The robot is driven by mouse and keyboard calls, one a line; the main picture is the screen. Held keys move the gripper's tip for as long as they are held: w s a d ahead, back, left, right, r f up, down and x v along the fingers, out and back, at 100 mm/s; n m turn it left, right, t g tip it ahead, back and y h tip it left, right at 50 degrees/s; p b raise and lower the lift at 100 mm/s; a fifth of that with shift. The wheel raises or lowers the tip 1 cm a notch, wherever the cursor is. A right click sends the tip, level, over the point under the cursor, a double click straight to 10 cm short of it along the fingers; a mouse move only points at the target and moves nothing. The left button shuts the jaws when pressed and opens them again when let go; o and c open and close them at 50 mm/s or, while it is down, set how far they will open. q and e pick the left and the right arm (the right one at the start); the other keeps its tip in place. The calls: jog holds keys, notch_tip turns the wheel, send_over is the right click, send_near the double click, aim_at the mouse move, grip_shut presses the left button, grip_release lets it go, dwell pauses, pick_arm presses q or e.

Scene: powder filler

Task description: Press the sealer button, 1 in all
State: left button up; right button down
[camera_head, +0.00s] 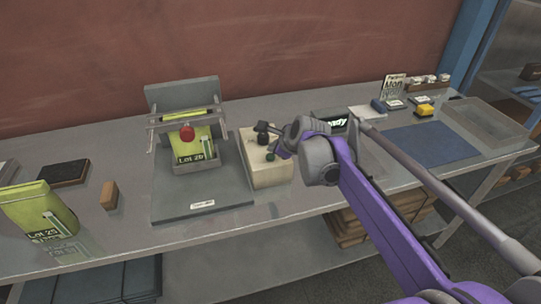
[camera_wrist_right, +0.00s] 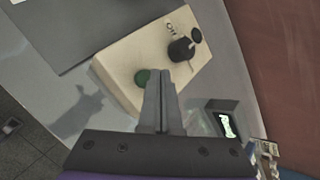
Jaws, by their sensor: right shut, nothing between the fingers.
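A beige box (camera_head: 262,172) stands beside the grey sealer stand. On its top is a round green button (camera_wrist_right: 142,76) and a black knob (camera_wrist_right: 182,49). The green button also shows small in the head view (camera_head: 270,156). My right gripper (camera_wrist_right: 162,76) is shut and empty, its fingertips over the box just beside the green button. I cannot tell whether they touch the box. In the head view the right gripper (camera_head: 277,150) is above the box. The sealer stand (camera_head: 178,94) holds a green "Lot 26" pouch (camera_head: 193,147) under a bar with a red knob (camera_head: 187,133). My left gripper is out of view.
A green "Lot 25" pouch (camera_head: 40,215) stands at the left, near a small brown block (camera_head: 109,195) and a dark tray (camera_head: 64,173). A dark display (camera_head: 329,122) stands behind my right arm. A blue mat (camera_head: 432,142) lies at the right.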

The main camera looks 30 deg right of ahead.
aim_at(273, 158)
dwell(0.6)
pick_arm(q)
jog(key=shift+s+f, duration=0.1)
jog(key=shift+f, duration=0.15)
pick_arm(e)
jog(key=shift+f, duration=0.45)
pick_arm(q)
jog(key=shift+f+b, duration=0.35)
jog(key=shift+b, duration=0.15)
pick_arm(e)
jog(key=shift+f, duration=0.5)
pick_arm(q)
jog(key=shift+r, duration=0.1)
pick_arm(e)
jog(key=shift+r, duration=0.15)
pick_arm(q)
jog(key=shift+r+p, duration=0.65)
pick_arm(e)
jog(key=shift+r, duration=0.8)
jog(key=shift+r+p, duration=1.55)
jog(key=shift+r, duration=1.05)
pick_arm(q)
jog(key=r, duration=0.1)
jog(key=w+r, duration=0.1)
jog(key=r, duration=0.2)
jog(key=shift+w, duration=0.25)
pick_arm(e)
jog(key=shift+f, duration=0.1)
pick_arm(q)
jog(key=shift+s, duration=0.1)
